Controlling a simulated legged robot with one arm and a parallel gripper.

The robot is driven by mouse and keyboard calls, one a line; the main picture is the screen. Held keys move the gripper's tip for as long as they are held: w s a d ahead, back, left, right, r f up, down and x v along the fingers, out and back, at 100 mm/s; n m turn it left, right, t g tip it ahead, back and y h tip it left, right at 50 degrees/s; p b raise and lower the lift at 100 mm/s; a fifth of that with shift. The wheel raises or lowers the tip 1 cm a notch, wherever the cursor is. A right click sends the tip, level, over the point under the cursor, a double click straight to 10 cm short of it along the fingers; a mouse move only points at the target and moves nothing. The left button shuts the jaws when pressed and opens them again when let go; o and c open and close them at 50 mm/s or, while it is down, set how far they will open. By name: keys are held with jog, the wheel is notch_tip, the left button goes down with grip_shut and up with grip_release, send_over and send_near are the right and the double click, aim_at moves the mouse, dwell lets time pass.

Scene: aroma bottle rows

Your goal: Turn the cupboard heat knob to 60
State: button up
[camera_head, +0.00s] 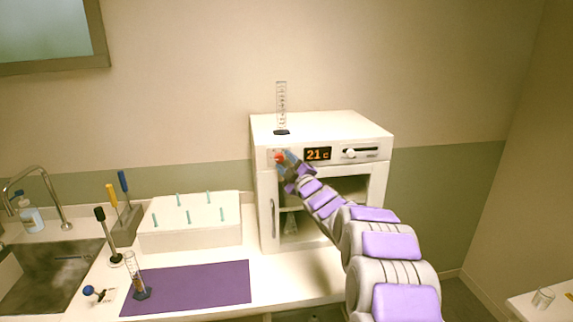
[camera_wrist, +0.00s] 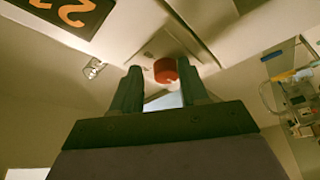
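The white cupboard (camera_head: 326,128) stands on the counter. Its front panel carries an orange display (camera_head: 318,154) reading 21 c. A red round piece (camera_head: 279,157) sits left of the display, and a white knob with a dark slot (camera_head: 350,153) sits right of it. No label shows which is the heat knob. My gripper (camera_head: 287,160) is at the panel's left, by the red piece. In the wrist view my gripper's two fingers (camera_wrist: 162,82) are apart, with the red piece (camera_wrist: 165,70) at the gap between their tips; contact cannot be told.
A graduated cylinder (camera_head: 281,108) stands on the cupboard's top. The cupboard door has a vertical handle (camera_head: 273,216). Left of it are a white rack (camera_head: 190,238) with teal sticks, a purple mat (camera_head: 195,287), another cylinder (camera_head: 136,275) and a sink (camera_head: 45,278).

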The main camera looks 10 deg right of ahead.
jog(key=shift+a, duration=0.9)
jog(key=c, duration=0.4)
jog(key=shift+d, duration=0.1)
jog(key=c, duration=0.3)
jog(key=shift+d+f, duration=0.1)
jog(key=shift+c, duration=0.3)
